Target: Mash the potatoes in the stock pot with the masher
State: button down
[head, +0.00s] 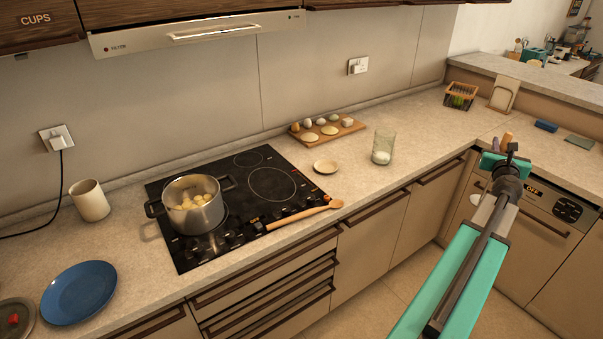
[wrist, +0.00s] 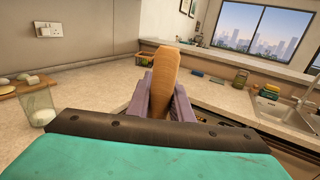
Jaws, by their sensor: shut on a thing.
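The stock pot (head: 199,217) is a steel pot with dark handles. It stands on the left front of the black hob, with several pale yellow potatoes (head: 190,201) inside. My gripper (head: 500,162) is far to the right of the pot, in front of the corner counter. In the wrist view my gripper (wrist: 160,104) is shut on an upright wooden handle (wrist: 165,68), which I take to be the masher. Its tip (head: 506,140) shows above my gripper in the head view. The lower part of the tool is mostly hidden.
A wooden spoon (head: 310,212) lies across the hob's front right. A small dish (head: 325,166), a glass (head: 383,147) and a board of eggs and other food (head: 328,133) stand right of the hob. A blue plate (head: 78,293) and a cup (head: 90,200) are left.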

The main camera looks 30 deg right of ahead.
notch_tip(320, 180, up, 8)
jog(key=p, duration=0.6)
jog(key=shift+r+p, duration=0.2)
jog(key=shift+p, duration=0.1)
dwell(0.7)
